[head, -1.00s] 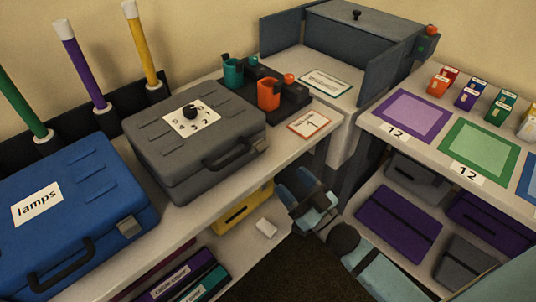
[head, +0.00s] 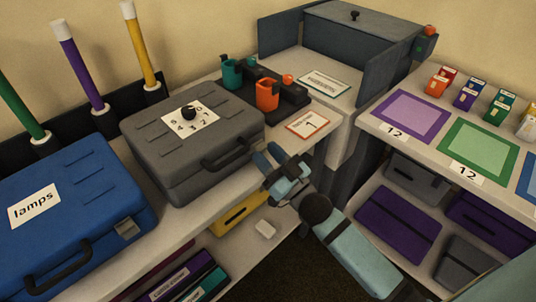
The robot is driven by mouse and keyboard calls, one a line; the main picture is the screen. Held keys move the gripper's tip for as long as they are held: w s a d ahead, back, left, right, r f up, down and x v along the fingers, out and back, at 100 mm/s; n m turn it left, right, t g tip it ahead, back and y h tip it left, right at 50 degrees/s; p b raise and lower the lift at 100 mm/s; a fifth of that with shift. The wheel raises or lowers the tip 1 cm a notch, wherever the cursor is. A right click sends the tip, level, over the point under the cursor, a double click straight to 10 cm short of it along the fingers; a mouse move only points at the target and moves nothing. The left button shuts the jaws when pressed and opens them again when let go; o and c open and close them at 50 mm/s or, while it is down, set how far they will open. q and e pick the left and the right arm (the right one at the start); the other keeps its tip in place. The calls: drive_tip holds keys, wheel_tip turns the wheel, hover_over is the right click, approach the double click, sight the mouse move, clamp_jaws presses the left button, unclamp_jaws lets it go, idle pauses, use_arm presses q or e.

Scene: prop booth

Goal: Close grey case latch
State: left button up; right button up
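The grey case (head: 178,165) lies flat with its lid down on the left counter, its dark handle (head: 226,153) on the front side. A white label with a black dial (head: 188,113) is on its lid. I cannot clearly make out its latch; the front right corner is close behind my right gripper. My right gripper (head: 267,154) is at that corner, just in front of the counter edge. Its two dark fingers are apart with nothing seen between them. Whether it touches the case, I cannot tell. My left gripper is not in view.
A blue case (head: 75,205) labelled "lamps" stands left of the grey case. An orange cup (head: 267,95), a teal cup (head: 232,73) and a "1" card (head: 307,125) are behind and right. A shelf below holds a yellow case (head: 238,213).

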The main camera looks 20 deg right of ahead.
drive_tip(key=shift+c, duration=1.4)
drive_tip(key=p, duration=0.2)
drive_tip(key=g+p, duration=0.1)
drive_tip(key=p, duration=0.1)
drive_tip(key=shift+w+r+p, duration=0.2)
drive_tip(key=shift+r+p, duration=0.15)
drive_tip(key=shift+p, duration=0.05)
drive_tip(key=o, duration=0.9)
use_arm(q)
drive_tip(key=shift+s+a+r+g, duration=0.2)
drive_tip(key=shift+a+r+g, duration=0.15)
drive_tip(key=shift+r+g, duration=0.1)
use_arm(e)
drive_tip(key=shift+o, duration=0.2)
drive_tip(key=v, duration=1.3)
drive_tip(key=shift+s, duration=0.5)
